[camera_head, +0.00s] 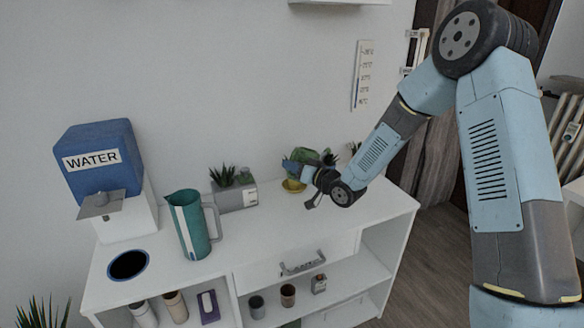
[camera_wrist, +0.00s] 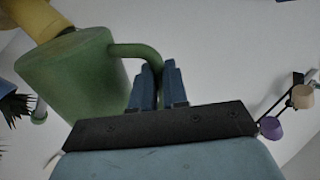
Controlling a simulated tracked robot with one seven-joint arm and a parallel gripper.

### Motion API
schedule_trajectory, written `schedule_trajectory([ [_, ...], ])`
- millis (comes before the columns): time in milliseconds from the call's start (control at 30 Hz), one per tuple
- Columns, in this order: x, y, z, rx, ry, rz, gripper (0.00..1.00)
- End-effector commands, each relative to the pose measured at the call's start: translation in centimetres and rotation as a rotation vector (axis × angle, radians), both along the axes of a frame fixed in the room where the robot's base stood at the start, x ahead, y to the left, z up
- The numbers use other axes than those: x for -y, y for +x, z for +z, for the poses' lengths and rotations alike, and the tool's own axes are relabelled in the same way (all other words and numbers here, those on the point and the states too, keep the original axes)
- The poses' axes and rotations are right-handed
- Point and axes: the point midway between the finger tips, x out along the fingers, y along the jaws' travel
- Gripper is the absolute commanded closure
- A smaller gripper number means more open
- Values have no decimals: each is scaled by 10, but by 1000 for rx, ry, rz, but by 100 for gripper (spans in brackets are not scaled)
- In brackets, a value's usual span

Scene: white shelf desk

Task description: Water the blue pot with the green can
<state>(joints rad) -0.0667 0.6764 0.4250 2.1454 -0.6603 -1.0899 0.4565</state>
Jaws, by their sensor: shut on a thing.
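The green can (camera_wrist: 72,75) fills the upper left of the wrist view, tilted, with a yellow part (camera_wrist: 35,18) at its top end. My gripper (camera_wrist: 158,82) is shut on the can's curved green handle. In the head view the green can (camera_head: 306,154) is at the back right of the desk, partly hidden by my gripper (camera_head: 312,174). A small blue patch (camera_head: 290,166) shows beside the can, perhaps the blue pot; most of it is hidden. A yellow rounded thing (camera_head: 293,186) is just below it.
A teal pitcher (camera_head: 192,226) stands on the white desk (camera_head: 262,238), left of a grey planter (camera_head: 234,196). A blue water dispenser (camera_head: 104,158) stands at the far left, behind a dark round hole (camera_head: 128,264). The desk's front right is clear. Cups (camera_head: 288,295) stand on the lower shelf.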

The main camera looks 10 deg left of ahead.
Motion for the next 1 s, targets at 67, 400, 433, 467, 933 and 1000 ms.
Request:
schedule_trajectory([
  [67, 0, 1, 2, -5, 4, -1, 100],
  [400, 1, 2, 5, -31, 17, 0, 100],
  [433, 1, 2, 5, -31, 17, 0, 100],
  [467, 1, 2, 5, -31, 17, 0, 100],
  [933, 2, 4, 10, -63, 32, -1, 100],
  [1000, 2, 4, 10, -68, 34, -1, 100],
])
